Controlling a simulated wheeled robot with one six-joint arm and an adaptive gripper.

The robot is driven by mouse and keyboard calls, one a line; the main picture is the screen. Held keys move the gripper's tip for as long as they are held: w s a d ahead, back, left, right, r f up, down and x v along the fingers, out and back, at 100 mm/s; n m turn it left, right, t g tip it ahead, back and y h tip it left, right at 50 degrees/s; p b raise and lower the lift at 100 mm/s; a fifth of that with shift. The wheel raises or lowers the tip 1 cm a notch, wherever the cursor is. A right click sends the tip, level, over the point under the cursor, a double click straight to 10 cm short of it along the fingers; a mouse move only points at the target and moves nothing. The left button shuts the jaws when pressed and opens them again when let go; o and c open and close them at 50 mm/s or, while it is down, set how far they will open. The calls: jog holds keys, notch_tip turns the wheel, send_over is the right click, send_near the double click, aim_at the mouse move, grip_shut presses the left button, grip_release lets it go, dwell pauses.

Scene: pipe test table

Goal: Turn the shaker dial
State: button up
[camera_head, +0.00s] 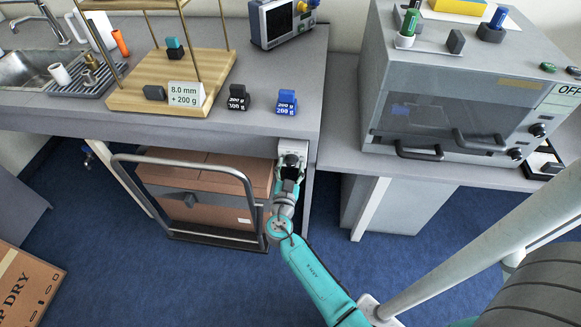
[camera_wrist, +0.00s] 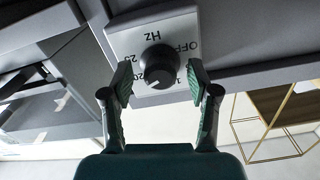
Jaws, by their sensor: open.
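The shaker dial (camera_wrist: 158,66) is a round black knob with a pale pointer mark. It sits on a white plate (camera_wrist: 120,38) lettered "OFF", "Hz" and numbers, some of them hidden by the knob and fingers. My gripper (camera_wrist: 159,78) is open, with one green-padded finger on each side of the dial. Gaps show between the pads and the knob; I cannot tell how deep the fingers reach. In the head view, my gripper (camera_head: 290,178) is at a white box (camera_head: 292,148) under the bench's front edge. The dial is hidden there.
A cart with a cardboard box (camera_head: 195,185) stands under the bench, left of my arm. Black weights (camera_head: 238,97) and blue weights (camera_head: 287,102) sit on the bench above. A grey oven-like cabinet (camera_head: 460,95) with an "OFF" sign stands at right.

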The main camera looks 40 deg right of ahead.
jog(key=v, duration=1.2)
jog(key=shift+f, duration=0.1)
jog(key=s+a+f+n+y, duration=0.3)
jog(key=s+f+n+y, duration=0.3)
jog(key=s, duration=0.3)
jog(key=s+a+f+n+y, duration=0.1)
jog(key=s+a+n+y, duration=0.4)
jog(key=s, duration=0.6)
jog(key=s+a+r+t+y, duration=0.1)
jog(key=s+a+r+t, duration=0.1)
jog(key=s+r, duration=0.4)
jog(key=s+a+r+n+t+y, duration=0.1)
jog(key=s+a+r, duration=0.3)
jog(key=r, duration=0.8)
jog(key=shift+s+r+n+t+y, duration=0.2)
jog(key=shift+s+n+t+y, duration=0.3)
jog(key=shift+s, duration=0.7)
dwell(1.7)
